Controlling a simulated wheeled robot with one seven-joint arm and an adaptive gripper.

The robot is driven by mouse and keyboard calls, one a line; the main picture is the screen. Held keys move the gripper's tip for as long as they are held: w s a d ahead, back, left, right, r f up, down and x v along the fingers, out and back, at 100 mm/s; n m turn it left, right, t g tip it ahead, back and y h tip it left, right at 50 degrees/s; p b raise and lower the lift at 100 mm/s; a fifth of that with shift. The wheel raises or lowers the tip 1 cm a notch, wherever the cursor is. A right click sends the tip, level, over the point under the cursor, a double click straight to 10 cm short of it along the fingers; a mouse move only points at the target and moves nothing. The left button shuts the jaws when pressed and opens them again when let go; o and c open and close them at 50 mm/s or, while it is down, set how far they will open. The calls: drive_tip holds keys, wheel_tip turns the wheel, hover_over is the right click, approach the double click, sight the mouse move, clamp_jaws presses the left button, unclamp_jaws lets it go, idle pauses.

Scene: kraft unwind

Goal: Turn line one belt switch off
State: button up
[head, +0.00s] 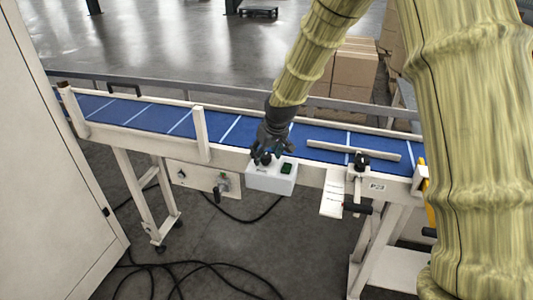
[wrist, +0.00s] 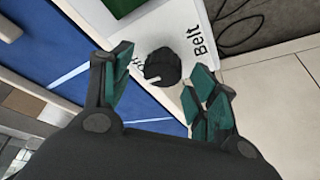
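The belt switch is a black round knob (wrist: 163,66) on a white control box (head: 271,178) fixed to the front rail of the conveyor. The word "Belt" is printed beside the knob in the wrist view, and another label is partly covered by it. A pale pointer mark shows on the knob. My gripper (head: 264,157) is at the left part of the box top. In the wrist view my gripper (wrist: 161,82) is open, its two teal-padded fingers on either side of the knob, with visible gaps. In the head view my gripper largely hides the knob.
A green button (head: 286,168) sits on the same box. The blue conveyor belt (head: 160,118) runs behind it. Cardboard boxes (head: 354,70) stand behind. Black cables (head: 190,268) lie on the floor.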

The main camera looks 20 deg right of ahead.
drive_tip(key=v, duration=1.2)
idle(0.6)
